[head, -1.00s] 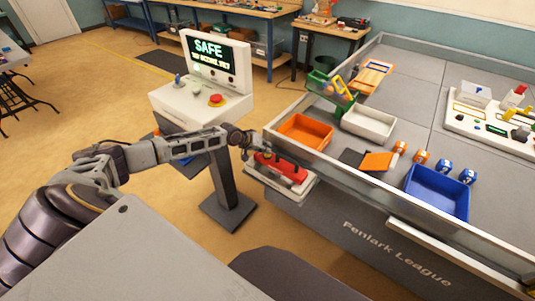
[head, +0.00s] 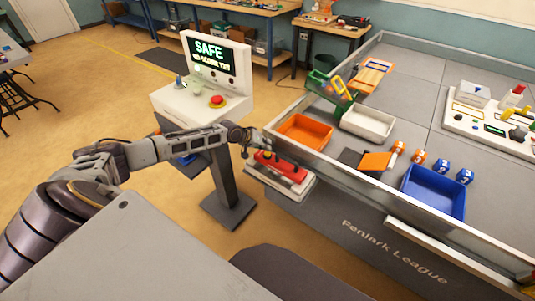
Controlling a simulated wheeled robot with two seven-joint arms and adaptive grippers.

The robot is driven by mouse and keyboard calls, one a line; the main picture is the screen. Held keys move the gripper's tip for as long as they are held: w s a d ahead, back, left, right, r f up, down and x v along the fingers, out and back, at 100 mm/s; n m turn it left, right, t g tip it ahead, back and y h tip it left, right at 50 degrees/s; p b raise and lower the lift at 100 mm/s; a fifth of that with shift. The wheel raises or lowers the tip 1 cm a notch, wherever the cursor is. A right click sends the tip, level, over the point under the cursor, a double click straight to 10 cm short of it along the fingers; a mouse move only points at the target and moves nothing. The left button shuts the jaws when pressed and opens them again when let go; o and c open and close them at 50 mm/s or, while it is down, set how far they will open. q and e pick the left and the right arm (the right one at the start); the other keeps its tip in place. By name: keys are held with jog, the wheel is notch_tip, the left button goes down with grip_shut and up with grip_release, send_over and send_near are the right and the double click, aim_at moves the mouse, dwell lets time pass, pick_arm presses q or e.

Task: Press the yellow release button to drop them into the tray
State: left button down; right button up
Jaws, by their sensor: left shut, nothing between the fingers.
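My left gripper (head: 258,139) is shut and empty, small in the picture. It is just above and left of a red device (head: 280,165) on a pale ledge outside the table wall, apparently apart from it. An orange tray (head: 304,131), a white tray (head: 367,123) and a blue tray (head: 434,191) stand on the table. A green frame with a yellow bar (head: 335,88) stands behind the orange tray. My right gripper is not in view.
A console (head: 212,80) with a screen reading SAFE and a red button (head: 217,101) stands left of the table. Several small orange and blue blocks lie near the blue tray. A white board (head: 490,120) with coloured parts is at right. The raised table wall (head: 330,165) is beside my gripper.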

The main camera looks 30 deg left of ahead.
aim_at(266, 152)
pick_arm(q)
jog(key=shift+r+p, duration=2.45)
jog(key=shift+r, duration=0.1)
